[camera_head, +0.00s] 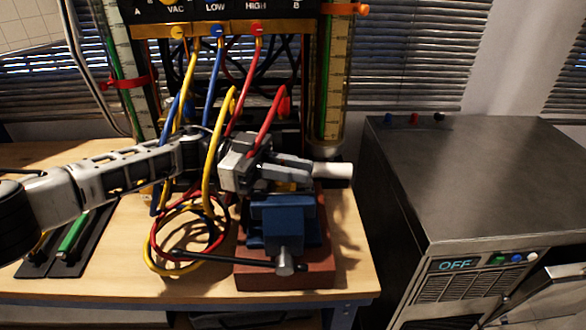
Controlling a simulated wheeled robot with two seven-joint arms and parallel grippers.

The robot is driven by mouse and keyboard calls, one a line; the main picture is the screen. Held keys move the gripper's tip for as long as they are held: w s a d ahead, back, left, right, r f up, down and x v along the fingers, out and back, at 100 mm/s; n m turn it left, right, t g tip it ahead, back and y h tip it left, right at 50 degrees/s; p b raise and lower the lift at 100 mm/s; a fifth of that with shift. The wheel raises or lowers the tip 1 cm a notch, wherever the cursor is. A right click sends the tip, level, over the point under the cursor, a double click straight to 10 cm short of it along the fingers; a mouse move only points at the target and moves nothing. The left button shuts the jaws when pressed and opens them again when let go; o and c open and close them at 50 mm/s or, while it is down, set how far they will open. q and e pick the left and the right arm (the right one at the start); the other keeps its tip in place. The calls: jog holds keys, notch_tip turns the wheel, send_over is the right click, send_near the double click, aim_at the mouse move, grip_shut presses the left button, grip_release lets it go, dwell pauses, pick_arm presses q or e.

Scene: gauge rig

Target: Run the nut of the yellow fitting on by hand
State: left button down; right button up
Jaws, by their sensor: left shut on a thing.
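My left gripper (312,170) reaches in from the left above the blue vise (283,215). Its fingers are shut on a pale, whitish cylinder (333,171) that sticks out to the right past the fingertips. A small bit of yellow (288,187) shows just under the fingers, over the vise jaws. The gripper covers most of it, so I cannot tell if it is the yellow fitting or its nut. A yellow hose (208,165) hangs from the manifold and passes by my gripper. My right gripper is not in view.
Blue and red hoses (265,130) hang close around my wrist, and coiled hose (165,262) lies left of the vise's red-brown base (300,268). Gauge tubes (333,90) stand behind. A grey machine (470,190) reading OFF stands right. The bench (110,283) is bare at front left.

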pick_arm(q)
jog(key=c, duration=1.4)
grip_release()
jog(key=shift+r, duration=0.1)
jog(key=shift+r, duration=0.25)
jog(key=s+r, duration=0.8)
jog(key=s, duration=0.1)
jog(key=s+r+b, duration=0.1)
jog(key=s+r, duration=0.3)
jog(key=s, duration=0.1)
jog(key=shift+a+r, duration=0.2)
jog(key=shift+a, duration=0.05)
